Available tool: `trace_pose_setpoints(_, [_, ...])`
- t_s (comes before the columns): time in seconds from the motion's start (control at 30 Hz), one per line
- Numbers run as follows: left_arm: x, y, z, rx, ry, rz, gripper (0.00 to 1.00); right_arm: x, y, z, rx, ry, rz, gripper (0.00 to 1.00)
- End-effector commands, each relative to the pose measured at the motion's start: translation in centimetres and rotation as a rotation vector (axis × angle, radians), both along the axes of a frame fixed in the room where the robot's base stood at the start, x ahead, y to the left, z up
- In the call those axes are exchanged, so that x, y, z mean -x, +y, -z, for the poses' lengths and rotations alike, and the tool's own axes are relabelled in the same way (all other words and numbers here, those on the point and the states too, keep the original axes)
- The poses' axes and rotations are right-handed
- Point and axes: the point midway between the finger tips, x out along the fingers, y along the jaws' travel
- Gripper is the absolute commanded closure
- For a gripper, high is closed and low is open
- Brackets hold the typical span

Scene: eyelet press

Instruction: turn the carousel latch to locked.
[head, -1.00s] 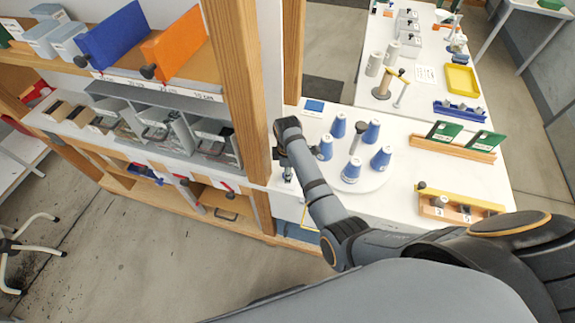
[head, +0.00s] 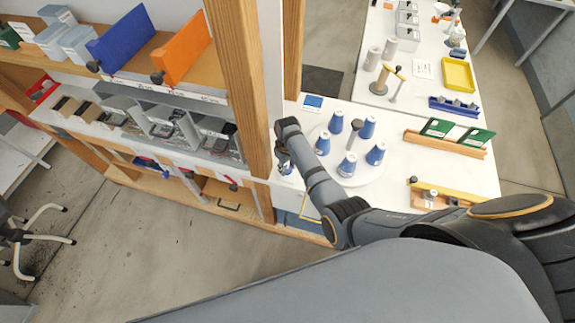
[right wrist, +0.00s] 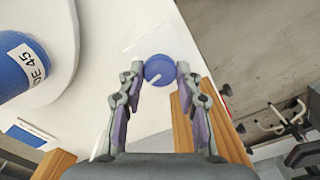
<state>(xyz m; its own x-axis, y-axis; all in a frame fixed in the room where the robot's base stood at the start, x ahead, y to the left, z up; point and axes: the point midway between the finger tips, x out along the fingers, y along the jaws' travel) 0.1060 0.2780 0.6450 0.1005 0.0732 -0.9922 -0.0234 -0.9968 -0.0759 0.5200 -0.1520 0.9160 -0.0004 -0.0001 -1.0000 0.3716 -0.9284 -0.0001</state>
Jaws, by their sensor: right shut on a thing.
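The carousel latch is a round blue knob (right wrist: 158,68) with a white pointer line, at the upper middle of the right wrist view. The pointer slants toward the lower left there. My right gripper (right wrist: 159,72) is shut on the knob, one fingertip on each side. In the head view my right gripper (head: 285,165) is at the left edge of the white table, beside the carousel; the knob is hidden or too small to tell there. The carousel is a white disc (head: 352,181) bearing several blue cones (head: 347,164). My left gripper is not in view.
A wooden post (head: 238,90) and shelf rack stand close on the left of my right gripper. A blue cone (right wrist: 22,68) stands near it in the right wrist view. Green cards in a wooden holder (head: 447,144) and a yellow-topped block (head: 445,196) lie further right.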

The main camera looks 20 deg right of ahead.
Motion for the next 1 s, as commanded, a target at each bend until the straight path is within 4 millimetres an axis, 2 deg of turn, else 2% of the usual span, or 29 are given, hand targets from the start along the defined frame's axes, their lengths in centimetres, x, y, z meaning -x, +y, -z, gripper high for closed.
trace_pose_setpoints(0.4, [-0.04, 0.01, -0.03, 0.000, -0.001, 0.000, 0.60, -0.05, -0.01, -0.02, 0.001, -0.001, 0.180, 0.97])
trace_pose_setpoints(0.97, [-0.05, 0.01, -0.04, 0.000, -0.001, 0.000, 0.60, -0.06, -0.01, -0.03, -0.001, -0.002, 0.206, 0.97])
trace_pose_setpoints(1.0, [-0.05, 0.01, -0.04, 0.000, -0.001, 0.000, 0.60, -0.06, -0.01, -0.03, -0.001, -0.002, 0.206, 0.62])
